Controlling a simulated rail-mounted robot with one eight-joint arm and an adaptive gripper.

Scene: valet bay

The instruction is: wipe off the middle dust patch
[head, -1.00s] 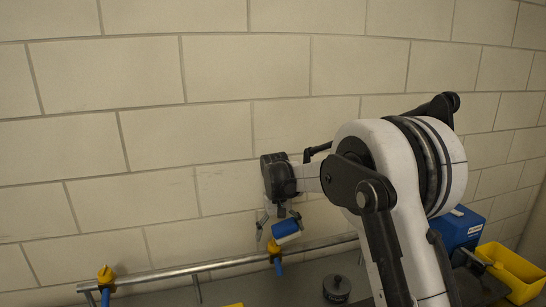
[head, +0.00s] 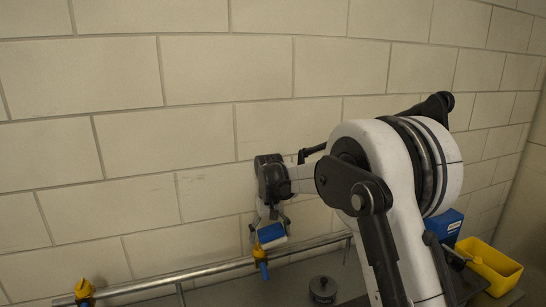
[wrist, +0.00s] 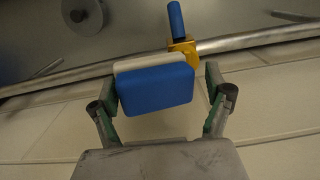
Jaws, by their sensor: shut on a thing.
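My gripper (head: 268,222) is shut on a blue and white block (head: 271,234), perhaps a sponge or eraser. In the wrist view the block (wrist: 157,90) sits between the two fingers, blue side towards the camera and white side behind. My gripper is near the pale block wall (head: 200,110), just above a metal rail. I cannot tell whether the block touches the wall. Faint grey marks (head: 150,187) show on the wall left of my gripper. I cannot tell whether they are dust, and no middle patch stands out.
The metal rail (head: 210,269) runs along the wall's foot. It carries a yellow clamp with a blue handle (head: 260,256) close below the block, and another yellow clamp (head: 84,289) at left. A dark round object (head: 322,289) lies on the grey surface. A blue box (head: 446,226) and yellow bin (head: 488,268) stand right.

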